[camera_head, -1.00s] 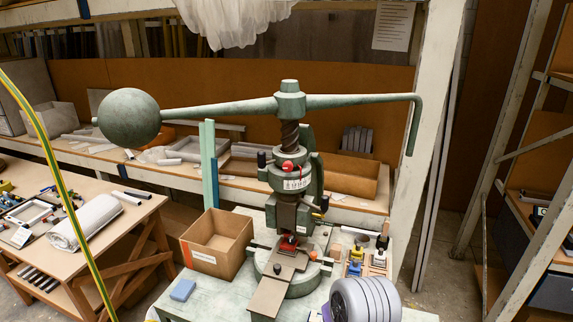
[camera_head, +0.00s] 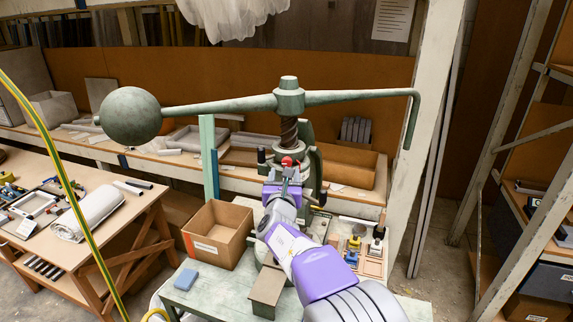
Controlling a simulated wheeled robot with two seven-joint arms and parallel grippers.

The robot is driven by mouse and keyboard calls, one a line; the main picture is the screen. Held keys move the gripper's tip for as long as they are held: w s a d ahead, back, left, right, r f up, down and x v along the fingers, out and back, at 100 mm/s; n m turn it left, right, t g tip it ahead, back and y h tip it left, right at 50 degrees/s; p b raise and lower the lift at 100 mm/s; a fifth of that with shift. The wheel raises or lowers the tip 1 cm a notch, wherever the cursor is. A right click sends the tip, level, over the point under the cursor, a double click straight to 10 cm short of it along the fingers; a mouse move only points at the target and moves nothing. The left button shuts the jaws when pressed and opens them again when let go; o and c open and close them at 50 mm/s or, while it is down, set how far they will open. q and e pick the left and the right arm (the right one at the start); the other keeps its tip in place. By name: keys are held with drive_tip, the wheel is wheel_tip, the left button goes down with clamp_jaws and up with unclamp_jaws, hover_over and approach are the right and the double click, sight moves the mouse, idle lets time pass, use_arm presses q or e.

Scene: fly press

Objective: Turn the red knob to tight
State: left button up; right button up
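The fly press (camera_head: 289,98) stands on the green bench with its long lever across the view. The small red knob (camera_head: 287,161) is on the front of the press column, below the screw. My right arm reaches up from the bottom, and my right gripper (camera_head: 286,174) is at the knob, its fingertips touching it or very close. I cannot tell whether the fingers are closed on the knob. The arm and gripper hide the label under the knob and much of the lower press. My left gripper is out of view.
A wooden tray (camera_head: 372,268) with small tools is to the right. The lever's round counterweight (camera_head: 131,115) hangs at upper left.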

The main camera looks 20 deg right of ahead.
sight(287, 163)
drive_tip(key=p+x, duration=0.1)
drive_tip(key=x, duration=0.5)
drive_tip(key=shift+w+d+f, duration=0.15)
drive_tip(key=shift+w, duration=0.2)
